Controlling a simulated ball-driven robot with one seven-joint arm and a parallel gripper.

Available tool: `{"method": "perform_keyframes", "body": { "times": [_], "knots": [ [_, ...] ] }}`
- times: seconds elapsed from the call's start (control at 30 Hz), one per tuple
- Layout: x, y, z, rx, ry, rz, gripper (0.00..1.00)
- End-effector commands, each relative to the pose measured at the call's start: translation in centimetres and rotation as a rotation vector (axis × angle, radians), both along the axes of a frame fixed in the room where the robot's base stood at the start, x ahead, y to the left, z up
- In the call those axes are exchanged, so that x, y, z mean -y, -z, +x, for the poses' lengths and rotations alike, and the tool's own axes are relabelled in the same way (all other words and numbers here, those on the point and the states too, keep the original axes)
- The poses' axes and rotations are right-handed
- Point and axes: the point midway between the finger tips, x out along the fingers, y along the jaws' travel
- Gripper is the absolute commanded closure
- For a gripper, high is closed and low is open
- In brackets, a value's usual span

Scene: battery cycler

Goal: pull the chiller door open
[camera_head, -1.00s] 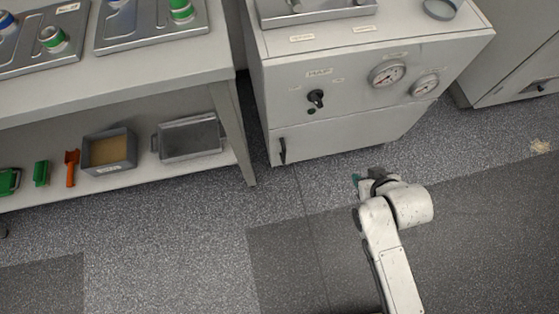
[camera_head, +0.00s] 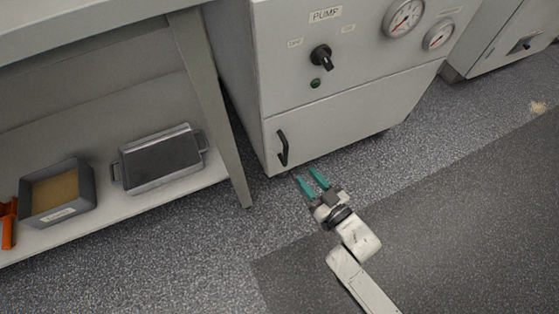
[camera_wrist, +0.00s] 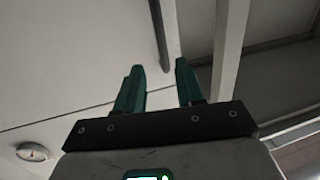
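The lower grey door (camera_head: 350,125) of the cabinet with the knob and gauges is shut. Its black upright handle (camera_head: 282,148) is near the door's left edge. My gripper (camera_head: 311,182) has teal fingers spread apart with nothing between them. In the head view it is just below and right of the handle, apart from it. In the wrist view my gripper (camera_wrist: 158,82) points toward the door (camera_wrist: 80,55), and the dark handle (camera_wrist: 160,35) is ahead, in line with the gap between the fingertips.
A bench with a leg (camera_head: 213,110) stands left of the door; the leg also shows in the wrist view (camera_wrist: 228,50). Its shelf holds a metal tray (camera_head: 160,160) and a grey bin (camera_head: 57,213). Another cabinet (camera_head: 495,35) is at the right. The floor before the door is clear.

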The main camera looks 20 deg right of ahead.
Motion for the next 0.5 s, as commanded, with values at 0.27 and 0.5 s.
{"method": "perform_keyframes", "body": {
  "times": [0.27,0.5],
  "knots": [
    [-0.6,0.2,2.2,0.019,-0.007,0.004,0.62],
    [-1.5,0.3,6.6,0.018,-0.007,0.005,0.62]
  ]
}}
